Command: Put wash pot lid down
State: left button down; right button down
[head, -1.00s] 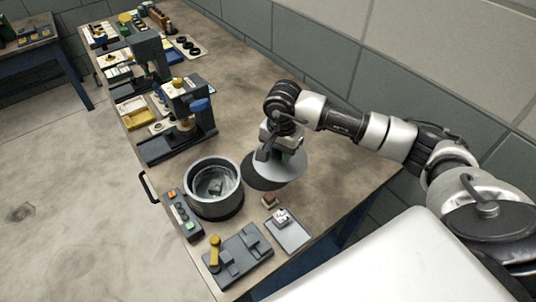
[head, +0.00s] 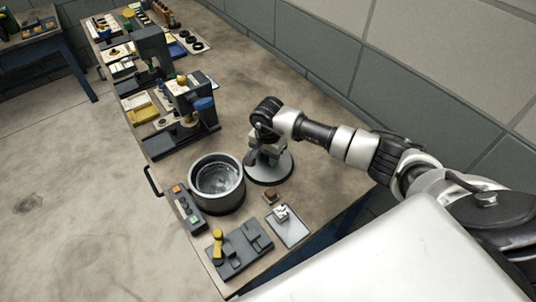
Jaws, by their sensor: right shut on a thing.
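The wash pot lid (head: 283,171) is a grey disc just right of the pot. It looks level and lies at or very close to the bench top; I cannot tell whether it fully rests there. My right gripper (head: 266,158) points down over the lid's middle and is shut on it; its fingertips and the lid's grip are mostly hidden by the wrist. My left gripper is not in view.
A control box with buttons (head: 184,208) stands left of the pot. A dark fixture with a yellow handle (head: 240,250) and a light tray (head: 287,226) lie in front. A small brown block (head: 270,197) sits near the lid. Presses (head: 187,112) stand behind. Bench behind the lid is clear.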

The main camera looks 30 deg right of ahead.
jog(key=shift+f, duration=0.2)
jog(key=c, duration=0.9)
grip_release()
jog(key=shift+o, duration=0.2)
jog(key=shift+r, duration=0.15)
jog(key=shift+r, duration=0.2)
notch_tip(320, 180, up, 12)
jog(key=b, duration=0.3)
jog(key=shift+b, duration=0.3)
jog(key=shift+f, duration=0.15)
